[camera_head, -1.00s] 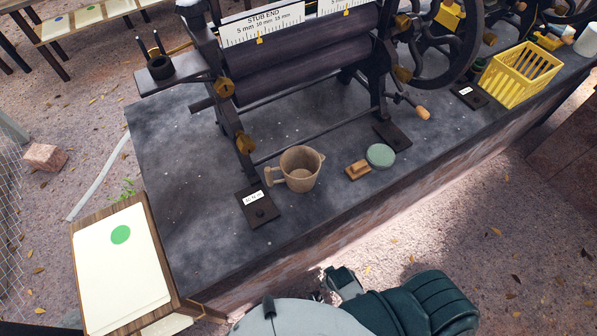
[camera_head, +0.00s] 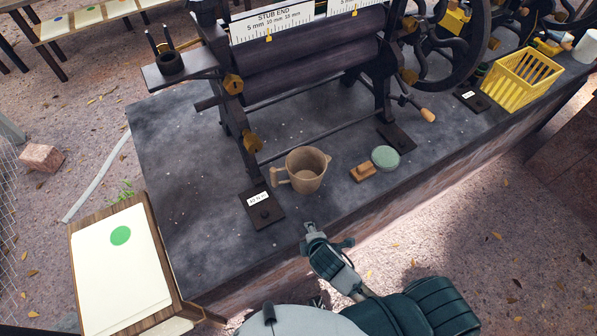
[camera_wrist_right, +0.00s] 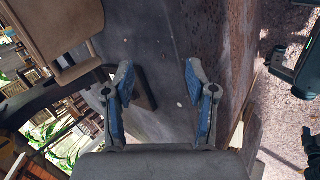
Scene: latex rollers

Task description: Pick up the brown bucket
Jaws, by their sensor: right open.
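The brown bucket (camera_head: 308,178), a jug with a handle and spout, stands upright on the dark stone bench in front of the roller machine. Its handle points left in the head view. My right gripper (camera_head: 309,228) is near the front edge of the bench, just in front of the bucket and apart from it. In the right wrist view the bucket (camera_wrist_right: 55,25) fills the upper left, with its handle towards the fingers. The right gripper (camera_wrist_right: 160,68) is open there, with nothing between its blue-padded fingers. My left gripper is not in view.
The roller machine (camera_head: 310,80) stands behind the bucket. A dark foot plate (camera_head: 264,214) with a label lies left of it. A small wooden block (camera_head: 363,173) and a green round thing (camera_head: 385,157) are to its right. A yellow basket (camera_head: 520,77) stands farther right.

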